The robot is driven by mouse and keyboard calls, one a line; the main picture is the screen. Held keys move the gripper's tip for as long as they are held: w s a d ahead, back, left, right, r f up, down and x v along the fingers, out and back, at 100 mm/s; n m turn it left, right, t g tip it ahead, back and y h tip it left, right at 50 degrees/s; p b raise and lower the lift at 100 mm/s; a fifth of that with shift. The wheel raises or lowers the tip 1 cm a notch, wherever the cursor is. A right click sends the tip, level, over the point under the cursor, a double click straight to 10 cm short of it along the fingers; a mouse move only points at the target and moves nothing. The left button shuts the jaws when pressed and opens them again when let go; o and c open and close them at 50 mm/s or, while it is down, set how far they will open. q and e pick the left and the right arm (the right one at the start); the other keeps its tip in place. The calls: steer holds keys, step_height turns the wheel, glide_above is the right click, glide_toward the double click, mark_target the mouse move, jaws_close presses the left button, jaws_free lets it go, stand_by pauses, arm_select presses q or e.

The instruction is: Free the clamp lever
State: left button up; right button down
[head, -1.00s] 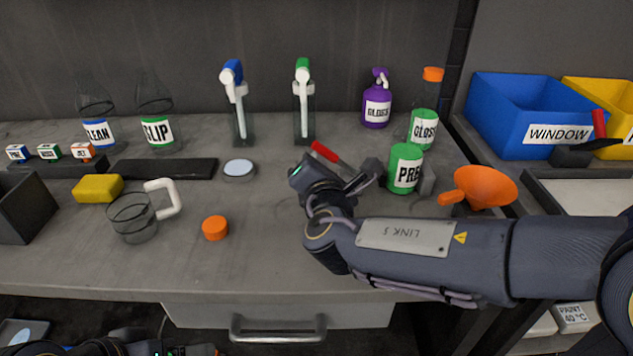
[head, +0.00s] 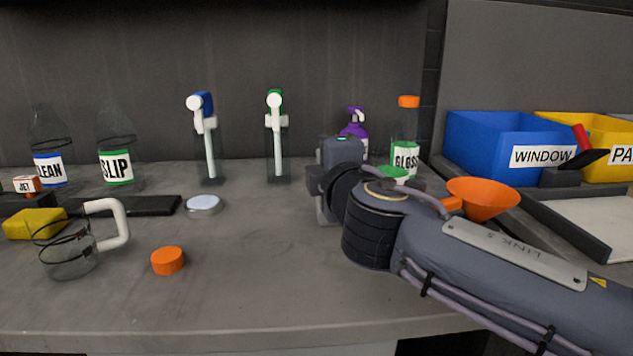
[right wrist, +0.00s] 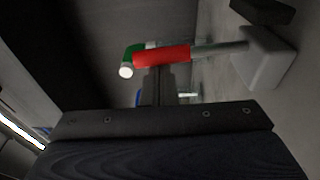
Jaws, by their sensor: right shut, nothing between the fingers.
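The clamp lever shows in the right wrist view as a red grip (right wrist: 162,57) on a grey metal rod, running to a pale grey block (right wrist: 266,58). My right gripper (right wrist: 158,88) is shut and empty, its fingers right beside the red grip; I cannot tell whether they touch it. In the head view my right gripper (head: 340,165) is seen from behind, and it and the arm hide the lever and clamp. My left gripper is not in view.
An orange funnel (head: 483,198) stands close to my right forearm. A gloss bottle (head: 405,140) and a purple spray bottle (head: 355,125) stand behind the gripper. A glass mug (head: 70,250) and an orange cap (head: 167,261) are at left. The bench middle is clear.

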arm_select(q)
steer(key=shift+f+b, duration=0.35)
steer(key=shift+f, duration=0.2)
arm_select(e)
steer(key=shift+d+m, duration=0.4)
steer(key=shift+r, duration=0.1)
